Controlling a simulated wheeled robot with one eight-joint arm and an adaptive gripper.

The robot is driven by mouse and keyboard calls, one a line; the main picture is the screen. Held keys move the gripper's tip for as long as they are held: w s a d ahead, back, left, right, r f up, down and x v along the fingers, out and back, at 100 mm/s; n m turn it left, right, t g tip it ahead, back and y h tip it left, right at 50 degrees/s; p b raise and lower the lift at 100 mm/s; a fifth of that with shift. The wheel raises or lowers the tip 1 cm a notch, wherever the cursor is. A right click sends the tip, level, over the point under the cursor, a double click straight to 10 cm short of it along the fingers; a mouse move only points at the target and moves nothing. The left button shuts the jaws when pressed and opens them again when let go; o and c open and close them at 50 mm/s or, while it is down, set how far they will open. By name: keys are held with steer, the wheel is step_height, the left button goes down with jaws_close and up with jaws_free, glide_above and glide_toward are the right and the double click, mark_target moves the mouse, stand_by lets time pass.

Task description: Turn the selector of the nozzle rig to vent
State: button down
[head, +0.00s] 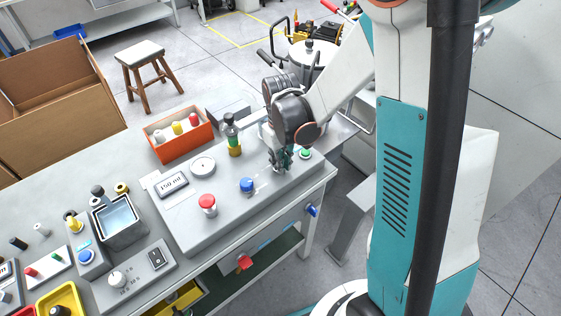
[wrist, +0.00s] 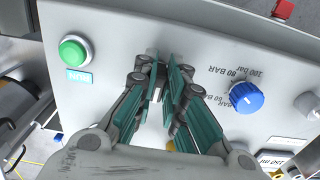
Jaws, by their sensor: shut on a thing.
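The nozzle rig is a pale grey sloped panel (head: 222,218) on the bench, also seen in the wrist view (wrist: 110,22). My gripper (head: 281,164) is down at the panel's right end. No vent mark can be made out.
The green button (wrist: 76,52) stands left of my fingers in the wrist view, the blue knob (wrist: 246,97) with pressure marks to the right. The red button (head: 207,202), round dial (head: 203,165) and bottle (head: 233,138) stand farther left in the head view. An orange bin (head: 180,149) is behind.

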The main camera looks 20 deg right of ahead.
stand_by(0.4)
steer(key=c, duration=1.7)
jaws_free()
steer(key=shift+o, duration=0.2)
step_height(320, 180, up, 12)
steer(key=s+r+m+t, duration=0.3)
steer(key=s+r+t, duration=0.4)
steer(key=s, duration=0.7)
steer(key=shift+s+a+r, duration=0.25)
steer(key=shift+a+r, duration=0.05)
steer(key=shift+r, duration=0.4)
